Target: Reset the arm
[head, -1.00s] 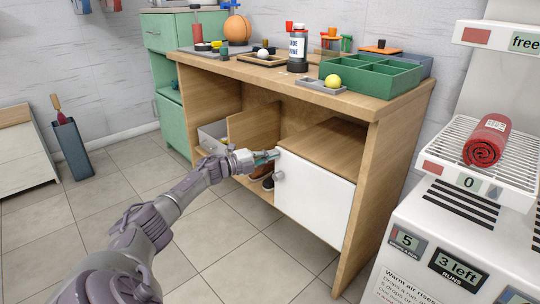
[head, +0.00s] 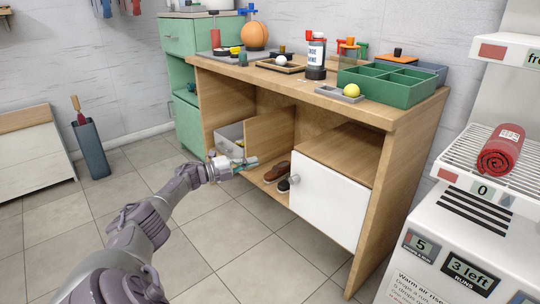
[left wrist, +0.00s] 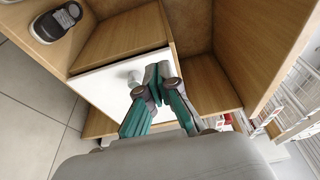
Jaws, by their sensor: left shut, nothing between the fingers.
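My left arm comes in from the lower left of the head view, and my left gripper (head: 248,163) is shut and empty. It is in front of the open lower part of the wooden bench (head: 388,110), left of the white cabinet door (head: 325,205) and apart from its round knob (head: 294,180). The left wrist view shows the closed teal fingers (left wrist: 157,88) in front of the white door (left wrist: 105,82) and next to the knob (left wrist: 134,78). My right gripper is not in view.
Shoes (head: 275,173) lie on the bench's lower shelf, with a grey bin (head: 230,135) to their left. A green tray (head: 385,88) and a yellow ball (head: 351,90) are on top. A white machine (head: 460,235) stands right.

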